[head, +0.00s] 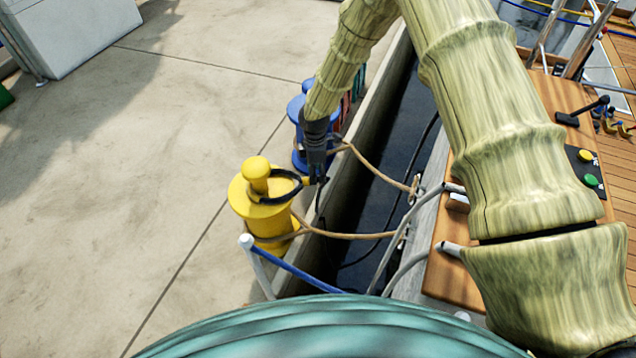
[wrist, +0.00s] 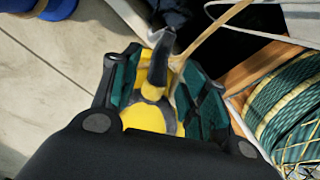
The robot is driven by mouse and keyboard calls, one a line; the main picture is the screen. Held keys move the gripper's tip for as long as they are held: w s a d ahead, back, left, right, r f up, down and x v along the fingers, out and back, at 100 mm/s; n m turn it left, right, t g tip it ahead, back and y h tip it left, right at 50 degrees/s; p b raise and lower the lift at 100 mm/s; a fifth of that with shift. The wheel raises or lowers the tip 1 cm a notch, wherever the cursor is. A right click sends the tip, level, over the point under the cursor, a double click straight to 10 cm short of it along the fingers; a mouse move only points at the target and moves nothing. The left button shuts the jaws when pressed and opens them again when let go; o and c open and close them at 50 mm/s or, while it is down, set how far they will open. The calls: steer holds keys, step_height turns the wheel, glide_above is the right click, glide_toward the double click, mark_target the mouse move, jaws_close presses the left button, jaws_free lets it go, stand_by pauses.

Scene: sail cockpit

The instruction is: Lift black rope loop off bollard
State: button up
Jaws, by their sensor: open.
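The yellow bollard (head: 258,214) stands on the concrete quay, with a rounded knob on top. The black rope loop (head: 283,198) lies around the base of that knob and reaches right, towards my gripper (head: 318,172). My gripper points down just right of the bollard, near the quay edge. In the wrist view my gripper (wrist: 163,68) is open. A raised part of the black loop (wrist: 162,58) shows between its two fingers, with the yellow bollard (wrist: 141,116) below. I cannot tell whether the fingers touch the rope.
A tan rope (head: 345,236) runs from the yellow bollard to the boat. A blue bollard (head: 296,108) stands behind my gripper. Dark water (head: 375,215) fills the gap to the boat.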

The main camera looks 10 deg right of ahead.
mark_target(306, 178)
steer(key=shift+d+f, duration=0.1)
steer(key=shift+f, duration=1.5)
steer(key=shift+c, duration=0.2)
jaws_close()
steer(key=shift+r+p, duration=0.65)
steer(key=shift+p, duration=0.3)
steer(key=shift+a, duration=0.5)
steer(key=shift+w+a+p, duration=0.15)
steer(key=shift+a+p, duration=0.3)
steer(key=shift+a, duration=0.9)
